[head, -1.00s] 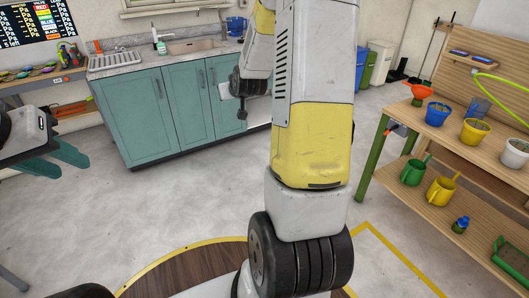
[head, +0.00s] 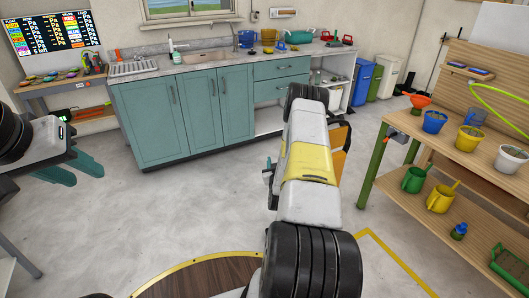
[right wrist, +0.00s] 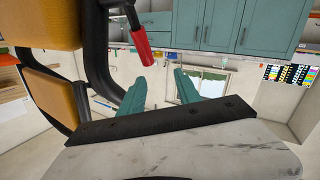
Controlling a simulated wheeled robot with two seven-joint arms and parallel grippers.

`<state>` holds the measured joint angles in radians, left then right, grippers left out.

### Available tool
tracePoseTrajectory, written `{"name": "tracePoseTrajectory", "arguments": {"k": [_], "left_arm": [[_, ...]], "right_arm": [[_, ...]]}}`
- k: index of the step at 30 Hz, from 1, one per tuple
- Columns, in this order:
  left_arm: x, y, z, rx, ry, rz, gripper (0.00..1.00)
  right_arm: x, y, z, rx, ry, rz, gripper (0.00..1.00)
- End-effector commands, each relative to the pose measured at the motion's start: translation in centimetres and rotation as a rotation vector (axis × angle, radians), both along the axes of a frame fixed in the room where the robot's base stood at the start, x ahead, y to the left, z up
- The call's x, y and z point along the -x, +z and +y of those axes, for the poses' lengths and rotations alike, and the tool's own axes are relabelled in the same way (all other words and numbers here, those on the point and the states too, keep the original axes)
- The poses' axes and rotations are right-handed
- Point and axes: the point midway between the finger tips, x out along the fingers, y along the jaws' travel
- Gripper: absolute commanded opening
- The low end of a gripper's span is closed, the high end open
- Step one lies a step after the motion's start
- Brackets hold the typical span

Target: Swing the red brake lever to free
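The red lever handle (right wrist: 142,50) shows in the right wrist view, hanging from a dark metal arm beside a black curved frame (right wrist: 98,55) with orange panels (right wrist: 45,95). My right gripper (right wrist: 160,88) is open, its teal fingers apart with nothing between them. The handle lies above the fingers in that view and looks apart from them. In the head view my right arm hides most of the right gripper and the lever; an orange part (head: 341,150) shows behind the arm. My left gripper (head: 90,174) is open and empty at the left.
Teal cabinets (head: 185,118) with a sink stand at the back. A wooden shelf (head: 440,160) with pots and watering cans is at the right. A bench (head: 65,82) stands at the back left. The grey floor between is clear.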

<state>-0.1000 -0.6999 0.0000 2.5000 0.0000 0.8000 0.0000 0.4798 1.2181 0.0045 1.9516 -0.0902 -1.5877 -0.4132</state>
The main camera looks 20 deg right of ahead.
Motion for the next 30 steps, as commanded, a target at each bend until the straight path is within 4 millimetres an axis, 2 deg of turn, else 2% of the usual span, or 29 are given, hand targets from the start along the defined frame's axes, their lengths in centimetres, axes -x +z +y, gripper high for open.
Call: {"name": "tracePoseTrajectory", "arguments": {"k": [10, 16, 20, 30], "left_arm": [[0.0, 0.0, 0.0, 0.0, 0.0, 0.0, 0.36], [0.0, 0.0, 0.0, 0.0, 0.0, 0.0, 0.36], [0.0, 0.0, 0.0, 0.0, 0.0, 0.0, 0.36], [0.0, 0.0, 0.0, 0.0, 0.0, 0.0, 0.36]], "right_arm": [[2.6, -3.2, -0.4, 0.034, -0.037, -0.038, 0.4], [3.4, -4.0, -0.5, 0.049, -0.05, -0.056, 0.4], [2.3, -4.0, -1.1, 0.051, -0.051, -0.059, 0.4], [-2.4, -4.0, -3.3, 0.05, -0.052, -0.059, 0.4]]}}
